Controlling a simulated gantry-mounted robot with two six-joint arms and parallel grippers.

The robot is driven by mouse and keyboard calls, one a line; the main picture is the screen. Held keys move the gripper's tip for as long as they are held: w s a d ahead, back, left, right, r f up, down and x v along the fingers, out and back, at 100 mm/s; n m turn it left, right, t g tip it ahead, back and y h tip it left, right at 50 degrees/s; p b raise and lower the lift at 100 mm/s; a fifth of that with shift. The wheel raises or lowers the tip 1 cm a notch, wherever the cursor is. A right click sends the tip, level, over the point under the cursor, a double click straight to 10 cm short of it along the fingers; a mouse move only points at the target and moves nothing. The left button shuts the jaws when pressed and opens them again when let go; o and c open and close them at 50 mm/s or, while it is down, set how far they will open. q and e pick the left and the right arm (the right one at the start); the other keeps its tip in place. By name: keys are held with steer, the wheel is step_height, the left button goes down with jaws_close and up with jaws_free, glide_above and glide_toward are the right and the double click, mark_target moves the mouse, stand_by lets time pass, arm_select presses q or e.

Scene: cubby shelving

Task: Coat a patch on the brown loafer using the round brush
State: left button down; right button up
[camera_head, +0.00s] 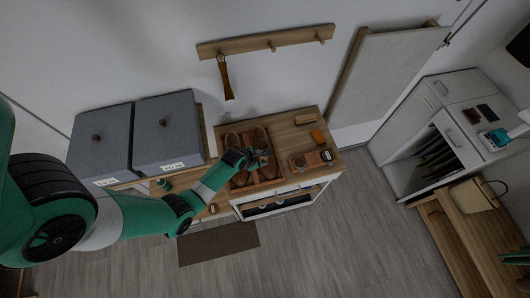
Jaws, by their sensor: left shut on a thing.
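A pair of brown loafers lies in a wooden tray (240,185) on the wooden bench top. One loafer (232,139) is on the left and the other (261,138) on the right. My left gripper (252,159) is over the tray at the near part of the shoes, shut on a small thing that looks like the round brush. The brush is mostly hidden by the fingers and too small to make out. I cannot tell whether it touches a loafer. My right gripper is not in view.
Two grey boxes (168,130) stand left. A shoehorn (226,80) hangs from the wall rail above.

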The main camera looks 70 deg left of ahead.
arm_select(q)
steer(key=shift+s+d, duration=0.15)
steer(key=shift+s, duration=0.2)
steer(key=shift+a, duration=0.35)
step_height(320, 180, down, 5)
steer(key=b, duration=0.5)
steer(key=shift+r, duration=0.1)
